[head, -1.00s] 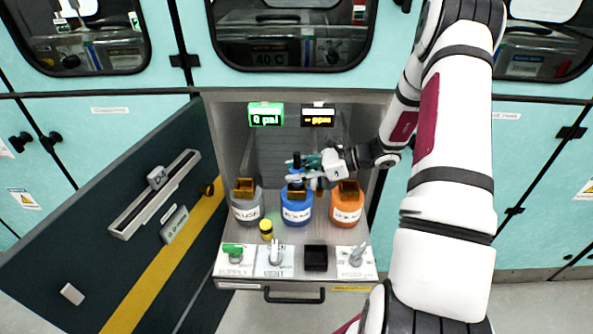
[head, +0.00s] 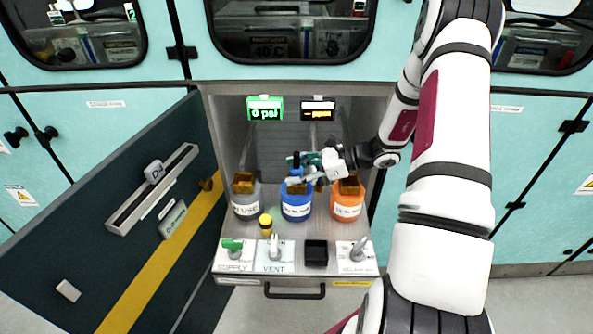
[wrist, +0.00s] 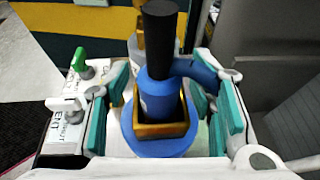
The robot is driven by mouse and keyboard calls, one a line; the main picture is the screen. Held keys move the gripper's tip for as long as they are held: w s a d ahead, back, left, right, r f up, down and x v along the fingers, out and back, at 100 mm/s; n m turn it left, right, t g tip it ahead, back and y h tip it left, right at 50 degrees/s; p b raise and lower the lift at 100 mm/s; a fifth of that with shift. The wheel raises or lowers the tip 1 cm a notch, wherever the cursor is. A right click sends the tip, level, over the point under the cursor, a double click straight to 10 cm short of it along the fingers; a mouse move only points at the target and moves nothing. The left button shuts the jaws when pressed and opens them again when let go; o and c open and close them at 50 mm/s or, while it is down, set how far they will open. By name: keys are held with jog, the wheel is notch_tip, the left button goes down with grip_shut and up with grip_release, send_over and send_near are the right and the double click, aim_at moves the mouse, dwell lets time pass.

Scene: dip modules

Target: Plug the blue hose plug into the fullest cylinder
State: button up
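The blue hose plug (wrist: 155,95) has a black top and a blue side arm. In the wrist view it stands upright in the square brass collar (wrist: 162,130) on top of the blue cylinder (head: 297,210). How deep it sits is hard to tell. A grey cylinder (head: 246,206) stands to its left and an orange cylinder (head: 347,206) to its right, each with a brass collar. My gripper (head: 300,168) is over the blue cylinder. In the wrist view its teal fingers (wrist: 168,112) are spread on both sides of the plug, with gaps. Fill levels are not readable.
A green display (head: 265,108) reads 0 psi; a black display (head: 318,110) reads ppm. A green supply valve (head: 232,245), white vent valve (head: 274,247), black block (head: 316,252) and yellow-topped item (head: 265,223) are in front. An open dark door (head: 130,215) stands at left.

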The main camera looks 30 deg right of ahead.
jog(key=v, duration=1.2)
dwell(0.5)
jog(key=s+a+r+n+g+h+p, duration=0.1)
jog(key=s+a+r+n+g+h, duration=0.2)
jog(key=a+r+n, duration=0.5)
jog(key=s+a+r+n+g+p, duration=0.1)
jog(key=s+a+r+n+g, duration=0.25)
jog(key=a+r, duration=0.4)
jog(key=s+a+r+n+t+h, duration=0.1)
jog(key=s+a+r+n+h, duration=0.3)
jog(key=s+n, duration=0.3)
jog(key=s+a+r+n+t+h+p, duration=0.1)
jog(key=s+a+r+n+h, duration=0.2)
jog(key=s+n, duration=0.4)
jog(key=shift+s+a+r+h+p, duration=0.3)
jog(key=shift+s+a+r+h, duration=0.1)
jog(key=shift+s+a+r, duration=0.4)
jog(key=shift+s, duration=0.15)
jog(key=shift+c, duration=0.2)
